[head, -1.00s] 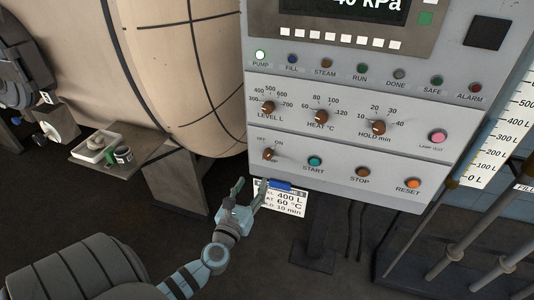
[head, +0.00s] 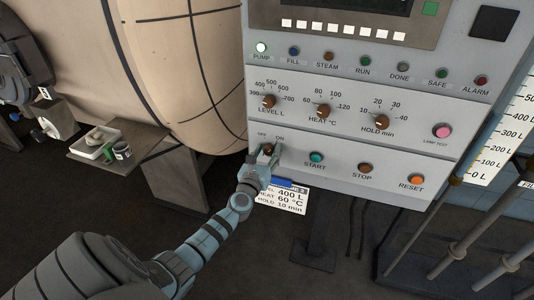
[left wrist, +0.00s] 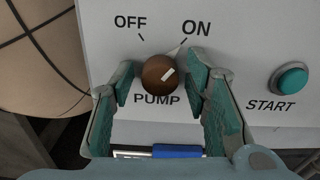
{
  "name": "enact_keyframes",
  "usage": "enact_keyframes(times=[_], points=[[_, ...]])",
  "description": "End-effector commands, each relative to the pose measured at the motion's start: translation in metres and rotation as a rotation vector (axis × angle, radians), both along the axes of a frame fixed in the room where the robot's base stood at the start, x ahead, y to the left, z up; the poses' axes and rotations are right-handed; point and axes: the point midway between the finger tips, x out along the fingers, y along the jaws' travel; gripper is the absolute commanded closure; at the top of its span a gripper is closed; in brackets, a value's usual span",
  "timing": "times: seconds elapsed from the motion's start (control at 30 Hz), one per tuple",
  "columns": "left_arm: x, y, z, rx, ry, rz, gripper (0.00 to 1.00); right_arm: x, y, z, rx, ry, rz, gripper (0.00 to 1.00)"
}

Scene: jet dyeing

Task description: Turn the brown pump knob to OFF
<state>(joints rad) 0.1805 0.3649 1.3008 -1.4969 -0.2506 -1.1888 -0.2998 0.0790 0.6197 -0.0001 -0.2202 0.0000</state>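The brown pump knob (left wrist: 158,75) sits on the grey panel between the printed OFF and ON marks. Its white pointer line aims up and right, toward ON. In the left wrist view my left gripper (left wrist: 160,88) is open, with one green-padded finger on each side of the knob; whether the pads touch it I cannot tell. In the head view my left gripper (head: 264,156) is at the lower left of the panel and partly covers the knob (head: 267,148). The pump lamp (head: 261,47) is lit white-green. My right gripper is not seen.
The green START button (left wrist: 290,80) is right of the knob, with STOP (head: 365,167) and RESET (head: 417,181) further right. A recipe card (head: 290,196) with a blue clip hangs below the panel. A beige vessel (head: 190,70) stands at the left.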

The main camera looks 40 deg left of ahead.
Motion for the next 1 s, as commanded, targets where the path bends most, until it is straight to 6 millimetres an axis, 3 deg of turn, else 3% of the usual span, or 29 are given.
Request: enact_keyframes(times=[0.03, 0.23, 0.67, 1.0], points=[[0.000, 0.000, 0.000, 0.000, 0.000, 0.000, 0.70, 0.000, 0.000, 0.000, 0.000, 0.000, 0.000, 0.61], [0.000, 0.000, 0.000, 0.000, 0.000, 0.000, 1.00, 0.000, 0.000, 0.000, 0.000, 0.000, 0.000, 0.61], [0.000, 0.000, -0.001, -0.077, -0.028, 0.000, 1.00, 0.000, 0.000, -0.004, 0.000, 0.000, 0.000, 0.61], [0.000, 0.001, -0.002, -0.320, -0.113, 0.000, 1.00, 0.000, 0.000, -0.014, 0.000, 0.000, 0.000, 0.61]])
